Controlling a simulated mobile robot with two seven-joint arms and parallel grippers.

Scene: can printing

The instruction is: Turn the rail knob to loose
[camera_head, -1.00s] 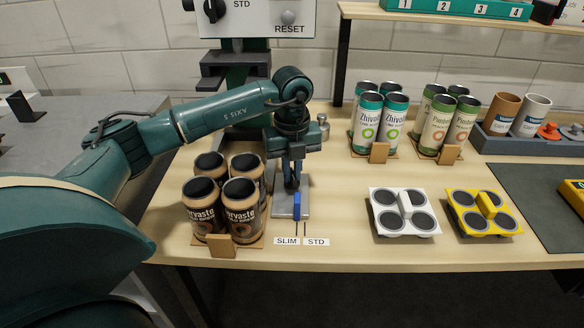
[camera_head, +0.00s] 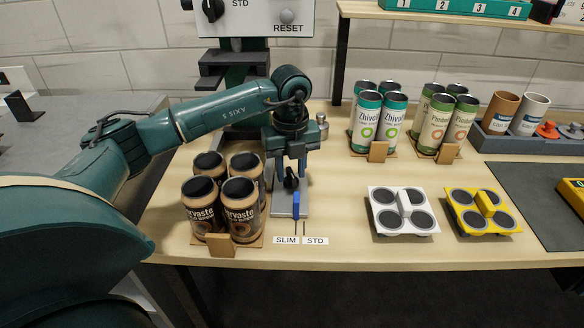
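The rail knob (camera_head: 291,182) is small and black and sits on a grey rail plate (camera_head: 283,208) at the table's front. A blue pointer (camera_head: 296,205) stands on the plate just in front of it, near the SLIM (camera_head: 286,240) and STD (camera_head: 316,240) labels. My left gripper (camera_head: 290,173) points down over the knob. Its fingers are apart, one on each side of the knob's top, and the knob shows between them. I cannot tell whether they touch it. The knob's lock state cannot be read. My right gripper is not in view.
Brown cans (camera_head: 240,213) stand in a holder close left of the rail. A metal cylinder (camera_head: 322,127) stands behind right. White (camera_head: 377,217) and yellow (camera_head: 470,225) carriers lie to the right. The machine (camera_head: 240,75) is behind.

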